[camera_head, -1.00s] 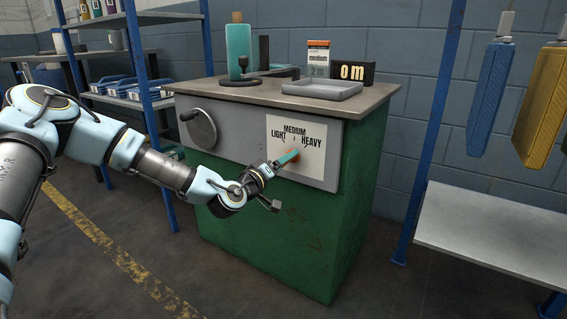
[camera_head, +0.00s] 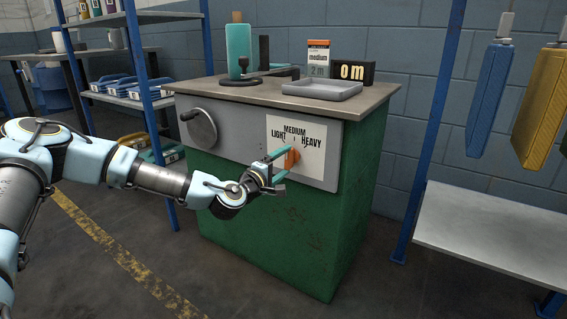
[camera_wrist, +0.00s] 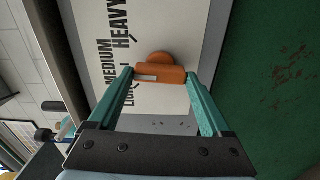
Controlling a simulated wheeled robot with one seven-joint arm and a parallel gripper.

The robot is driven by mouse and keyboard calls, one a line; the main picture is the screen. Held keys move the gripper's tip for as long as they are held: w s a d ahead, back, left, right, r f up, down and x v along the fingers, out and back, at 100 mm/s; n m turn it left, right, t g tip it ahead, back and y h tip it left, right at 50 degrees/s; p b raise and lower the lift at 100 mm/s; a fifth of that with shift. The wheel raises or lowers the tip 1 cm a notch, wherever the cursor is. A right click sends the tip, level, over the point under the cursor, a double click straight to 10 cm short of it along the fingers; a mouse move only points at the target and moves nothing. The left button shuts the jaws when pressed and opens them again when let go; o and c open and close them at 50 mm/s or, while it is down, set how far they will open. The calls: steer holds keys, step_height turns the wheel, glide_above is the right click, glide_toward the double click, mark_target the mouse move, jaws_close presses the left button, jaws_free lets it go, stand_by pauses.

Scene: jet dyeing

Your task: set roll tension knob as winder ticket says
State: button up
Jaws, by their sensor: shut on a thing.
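The orange roll tension knob (camera_head: 292,159) sits on a white dial plate (camera_head: 318,160) marked LIGHT, MEDIUM and HEAVY. My gripper (camera_head: 288,166) is at the knob, its teal fingers above and below it. In the wrist view my gripper (camera_wrist: 160,77) is shut on the ends of the knob (camera_wrist: 162,73). The knob's pale mark is on its label side, roughly toward MEDIUM; its exact setting is hard to tell. The ticket (camera_head: 318,57), a card with an orange top, stands on the cabinet and reads "medium" and "2 m".
The green cabinet (camera_head: 265,225) carries a grey tray (camera_head: 322,90), a black sign (camera_head: 354,72) reading "om" and a teal upright piece (camera_head: 238,48). A round handle (camera_head: 199,129) is left of the dial. A blue-posted shelf stands left, a pale bench (camera_head: 490,230) right.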

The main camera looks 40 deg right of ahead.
steer(key=shift+n, duration=0.4)
steer(key=o, duration=1.2)
steer(key=shift+c, duration=0.2)
steer(key=shift+a, duration=0.1)
steer(key=p+v, duration=0.1)
steer(key=v, duration=0.9)
steer(key=shift+a, duration=0.35)
steer(key=shift+s, duration=0.1)
